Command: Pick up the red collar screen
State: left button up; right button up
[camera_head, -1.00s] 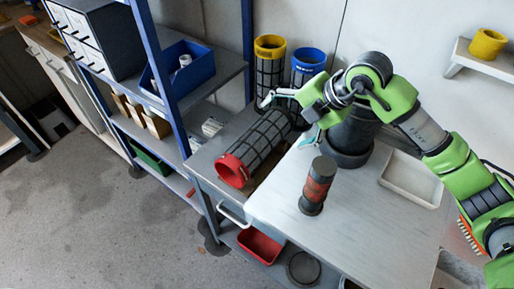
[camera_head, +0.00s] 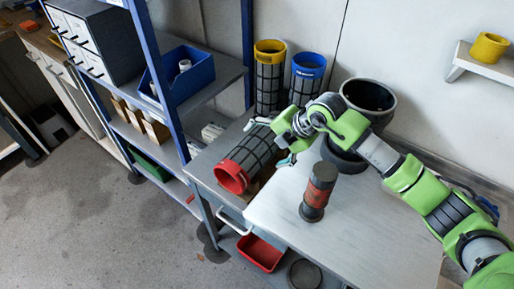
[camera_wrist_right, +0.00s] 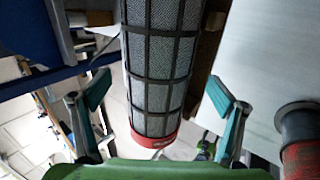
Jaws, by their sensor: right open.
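The red collar screen (camera_head: 248,160) is a dark mesh cylinder with a red ring at its near end. It lies on its side on the grey bench, left of the white tabletop. In the right wrist view the screen (camera_wrist_right: 158,75) runs from the top edge down to its red collar, between the two fingers. My right gripper (camera_head: 270,143) is open and over the screen in the head view, covering part of its far end. Its fingers (camera_wrist_right: 160,112) stand apart on either side, with gaps to the mesh. My left gripper is not in view.
Yellow-collar (camera_head: 269,75) and blue-collar (camera_head: 307,75) screens stand upright behind. A dark cylindrical vessel (camera_head: 368,97) stands at the back of the tabletop. A red-banded dark canister (camera_head: 319,186) stands right of the screen. A blue shelf post (camera_head: 160,80) rises on the left.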

jog(key=x, duration=0.4)
jog(key=shift+a+p, duration=0.15)
jog(key=shift+p, duration=0.2)
jog(key=c, duration=1.4)
jog(key=shift+o, duration=0.2)
jog(key=shift+r, duration=0.1)
